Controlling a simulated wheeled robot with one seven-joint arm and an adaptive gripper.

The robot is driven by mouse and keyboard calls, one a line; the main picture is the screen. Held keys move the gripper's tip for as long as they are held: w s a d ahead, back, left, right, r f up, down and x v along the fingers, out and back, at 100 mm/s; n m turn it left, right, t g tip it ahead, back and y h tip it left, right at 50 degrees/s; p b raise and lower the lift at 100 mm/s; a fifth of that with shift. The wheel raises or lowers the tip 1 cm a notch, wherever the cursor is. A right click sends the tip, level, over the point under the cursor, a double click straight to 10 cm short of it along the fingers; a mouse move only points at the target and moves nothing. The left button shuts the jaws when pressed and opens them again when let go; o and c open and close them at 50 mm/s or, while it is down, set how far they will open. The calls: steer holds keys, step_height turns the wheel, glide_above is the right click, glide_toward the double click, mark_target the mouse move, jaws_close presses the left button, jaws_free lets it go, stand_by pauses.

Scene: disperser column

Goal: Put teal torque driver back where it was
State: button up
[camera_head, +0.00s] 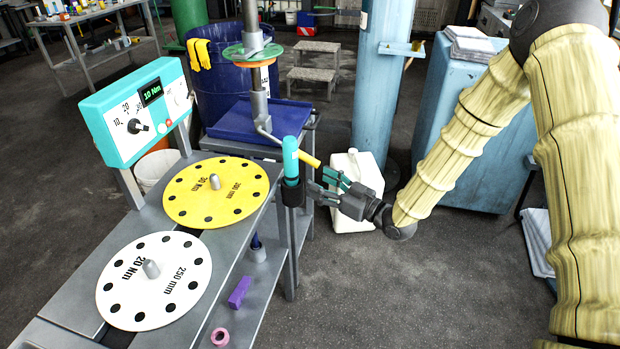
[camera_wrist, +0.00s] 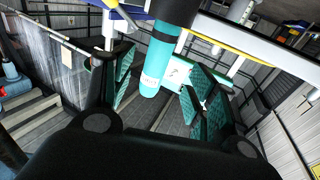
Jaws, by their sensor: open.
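The teal torque driver (camera_head: 290,158) stands upright at the right edge of the grey bench, its lower end in or at a dark holder (camera_head: 292,195) on a post. How deep it sits I cannot tell. My gripper (camera_head: 322,184) is open, just to the right of the driver and holder, with its fingers pointing left toward them. In the wrist view my gripper (camera_wrist: 160,92) has its teal pads apart, and the teal driver (camera_wrist: 162,60) shows between and beyond them. I see no pad touching it.
A yellow disc (camera_head: 240,200) and a white disc (camera_head: 130,290) lie on the bench, below a teal torque display (camera_head: 135,110). A yellow handle (camera_head: 309,160) is close beside the driver. A white jug (camera_head: 355,185) stands behind my gripper. Purple and pink pieces lie on the lower shelf. Floor at front right is clear.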

steer(key=shift+s+d, duration=0.45)
steer(key=shift+d, duration=0.1)
steer(key=shift+f, duration=0.15)
steer(key=s+d+f+m+g+h, duration=0.2)
steer(key=s+d+f+m+h, duration=0.15)
steer(key=s+f, duration=0.75)
steer(key=s+d+f+m+g+h, duration=0.25)
steer(key=s+f+h, duration=0.3)
steer(key=f, duration=0.85)
steer(key=s+d+f+m+g+h, duration=0.1)
steer(key=s+d+f+g, duration=0.1)
steer(key=s, duration=0.7)
steer(key=s+d+f+m+g+h, duration=0.1)
steer(key=s+d+f+g+h, duration=0.1)
steer(key=s, duration=0.7)
steer(key=s+d+f+m+g+h, duration=0.2)
steer(key=s+d+f+g, duration=0.1)
steer(key=s, duration=0.6)
steer(key=shift+s+d+f+g, duration=0.15)
steer(key=shift+d+f+g, duration=0.15)
steer(key=shift+f, duration=0.4)
